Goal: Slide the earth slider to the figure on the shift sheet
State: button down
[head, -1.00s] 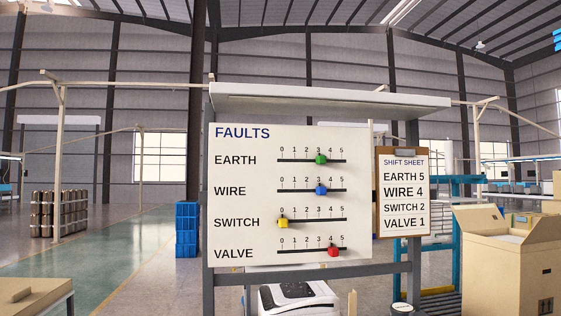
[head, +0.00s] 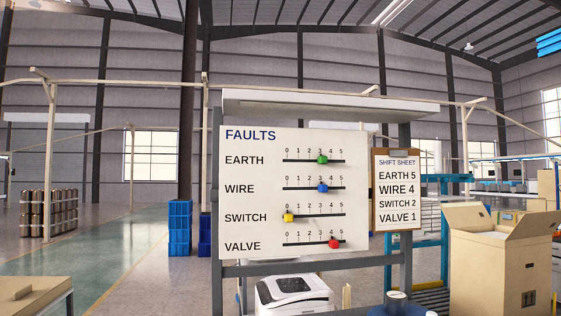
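The white FAULTS board (head: 260,205) stands ahead on a grey frame. Its green earth slider (head: 322,159) sits at 3 on the top track. The blue wire slider (head: 323,187) is at 3, the yellow switch slider (head: 288,217) at 0, and the red valve slider (head: 333,242) at 4. The shift sheet (head: 397,190), on a brown clipboard right of the board, reads EARTH 5, WIRE 4, SWITCH 2, VALVE 1. My gripper is not in view.
A white printer-like machine (head: 296,295) is below the board. An open cardboard box (head: 490,268) stands at the right, blue crates (head: 180,228) at the left behind the board. A box (head: 30,295) is at the lower left. Open floor (head: 105,255) lies at the left.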

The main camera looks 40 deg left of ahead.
aim_at(321, 160)
jog(key=u, duration=2.3)
jog(key=i, duration=1)
